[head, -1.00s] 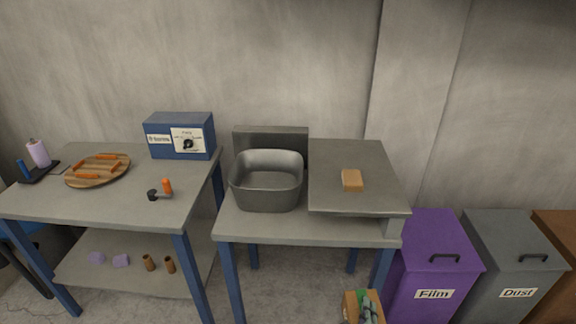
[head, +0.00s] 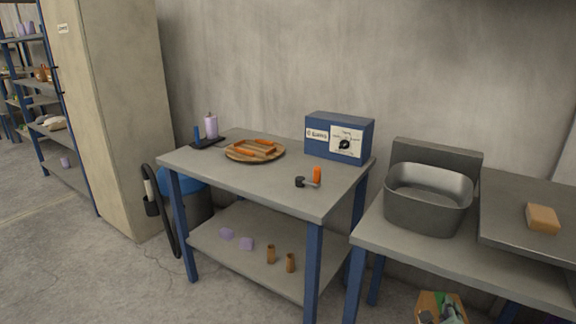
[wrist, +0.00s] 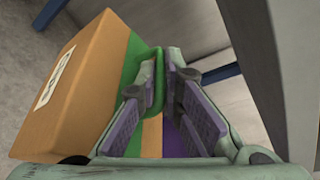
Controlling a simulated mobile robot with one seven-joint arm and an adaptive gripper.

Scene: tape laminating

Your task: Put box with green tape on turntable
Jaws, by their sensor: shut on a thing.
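The orange-brown cardboard box with green tape (head: 429,300) shows at the bottom edge of the head view, partly cut off. In the wrist view the box (wrist: 85,85) fills the left side, tilted, with a white label and a green band. My gripper (wrist: 166,72) is shut on the green-banded edge of the box. It also shows beside the box in the head view (head: 452,312). A round wooden board (head: 233,156), which looks like the turntable, lies on the left table and bears several orange pieces. The box is apart from it, lower and to the right.
The left table (head: 200,162) also bears a blue machine (head: 320,147), an orange-handled tool (head: 316,175) and a lilac bottle (head: 211,126). The right table holds a metal basin (head: 425,212) and an orange block (head: 542,217). Open floor lies at left.

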